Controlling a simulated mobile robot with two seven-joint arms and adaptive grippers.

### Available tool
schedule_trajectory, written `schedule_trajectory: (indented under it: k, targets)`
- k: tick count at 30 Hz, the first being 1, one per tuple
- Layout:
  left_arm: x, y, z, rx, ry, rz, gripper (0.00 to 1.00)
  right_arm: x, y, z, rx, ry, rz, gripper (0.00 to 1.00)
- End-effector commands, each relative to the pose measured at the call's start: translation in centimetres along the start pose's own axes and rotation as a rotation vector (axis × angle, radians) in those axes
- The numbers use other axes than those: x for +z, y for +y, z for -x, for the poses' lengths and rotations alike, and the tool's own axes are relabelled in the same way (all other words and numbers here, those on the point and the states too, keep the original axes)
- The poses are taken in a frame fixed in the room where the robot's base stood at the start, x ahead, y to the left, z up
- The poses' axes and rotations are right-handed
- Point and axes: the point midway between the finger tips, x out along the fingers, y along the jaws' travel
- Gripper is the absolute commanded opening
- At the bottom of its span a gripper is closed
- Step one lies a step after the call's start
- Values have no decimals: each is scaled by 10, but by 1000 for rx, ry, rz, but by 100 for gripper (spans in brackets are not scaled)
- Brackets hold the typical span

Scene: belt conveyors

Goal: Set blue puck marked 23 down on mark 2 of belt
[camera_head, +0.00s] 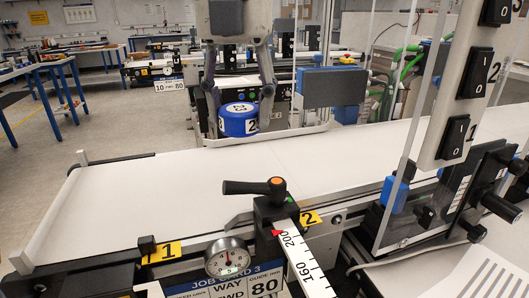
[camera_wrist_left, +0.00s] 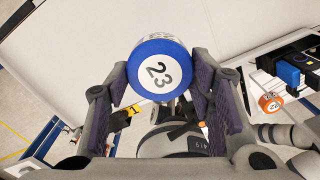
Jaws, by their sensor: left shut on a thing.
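The blue puck marked 23 (camera_head: 238,121) is held between the fingers of my left gripper (camera_head: 240,103). In the left wrist view the puck (camera_wrist_left: 160,69) shows its white numbered face, with a dark finger pad on each side. In the head view it appears above the far edge of the white belt (camera_head: 180,180), apart from its surface. Yellow mark 2 (camera_head: 311,218) is on the belt's near edge, right of the black clamp. Yellow mark 1 (camera_head: 162,252) is farther left on that edge. My right gripper is not in view.
A black clamp with a lever (camera_head: 255,188), a dial gauge (camera_head: 226,258) and a ruler (camera_head: 303,262) stand at the near edge. A clear panel and switch post (camera_head: 465,85) stand at right. An orange puck (camera_wrist_left: 269,103) shows in the wrist view. The belt's middle is clear.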

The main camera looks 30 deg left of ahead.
Motion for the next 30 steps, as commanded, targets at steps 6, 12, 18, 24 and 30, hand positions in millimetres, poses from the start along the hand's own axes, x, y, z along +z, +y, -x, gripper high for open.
schedule_trajectory:
  k: [6,12,18,24,30]
  targets:
    - [26,-20,-43,1,5,-2,15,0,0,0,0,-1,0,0]
    - [37,-27,-73,1,5,-1,15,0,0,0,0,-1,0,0]
    - [37,-27,-89,-1,2,-2,15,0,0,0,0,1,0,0]
    - [37,-27,-89,-1,2,-1,15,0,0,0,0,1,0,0]
    - [37,-27,-92,-1,3,-1,69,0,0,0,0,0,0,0]
